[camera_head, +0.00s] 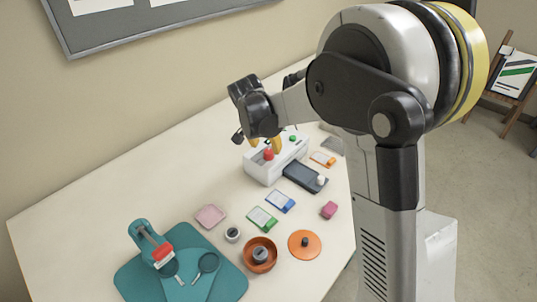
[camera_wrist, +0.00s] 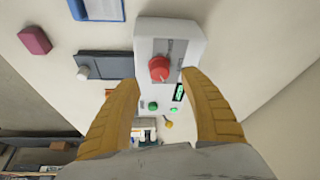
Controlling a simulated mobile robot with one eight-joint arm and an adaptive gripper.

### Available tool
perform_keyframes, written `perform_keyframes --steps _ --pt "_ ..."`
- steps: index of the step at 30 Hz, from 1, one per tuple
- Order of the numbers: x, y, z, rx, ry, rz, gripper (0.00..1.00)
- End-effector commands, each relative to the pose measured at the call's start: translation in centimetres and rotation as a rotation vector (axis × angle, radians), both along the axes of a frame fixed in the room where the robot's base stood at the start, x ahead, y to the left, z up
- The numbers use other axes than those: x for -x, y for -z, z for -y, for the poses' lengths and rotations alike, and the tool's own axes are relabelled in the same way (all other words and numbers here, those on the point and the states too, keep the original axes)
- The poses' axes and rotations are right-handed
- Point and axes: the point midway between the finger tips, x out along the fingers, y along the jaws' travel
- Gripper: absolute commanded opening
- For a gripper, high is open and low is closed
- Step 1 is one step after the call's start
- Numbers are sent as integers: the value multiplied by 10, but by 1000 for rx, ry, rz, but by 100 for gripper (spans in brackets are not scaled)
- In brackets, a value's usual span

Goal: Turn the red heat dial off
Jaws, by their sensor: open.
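The red heat dial (camera_wrist: 159,68) sits on the face of the white laminator (camera_wrist: 187,30). It also shows in the head view (camera_head: 268,154), on the near part of the white laminator body (camera_head: 262,170). My gripper (camera_wrist: 162,88) is open, with its two yellow fingers on either side of the dial in the wrist view. The dial appears beyond the fingertips, and I cannot tell whether they touch it. A green button (camera_wrist: 153,106) and a lit green display (camera_wrist: 179,92) are on the same panel. In the head view my gripper (camera_head: 265,143) is over the laminator.
A dark tray with a white knob (camera_head: 305,178) lies right of the laminator. The table's left part is clear.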

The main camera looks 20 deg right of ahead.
Motion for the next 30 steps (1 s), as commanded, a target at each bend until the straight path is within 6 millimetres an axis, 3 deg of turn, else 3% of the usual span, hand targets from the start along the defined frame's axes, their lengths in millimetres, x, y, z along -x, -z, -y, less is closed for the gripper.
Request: perform_keyframes --steps 3,7,19,20,24,25,30 --pt "-7 23 6 -1 2 1 52" --pt "-11 38 10 0 1 0 52" --pt "-14 45 13 0 0 0 52" --pt "-14 45 13 0 0 0 48" --pt "-14 45 13 0 0 0 5" --pt "-14 45 13 0 0 0 0" --pt "-14 45 13 0 0 0 0"
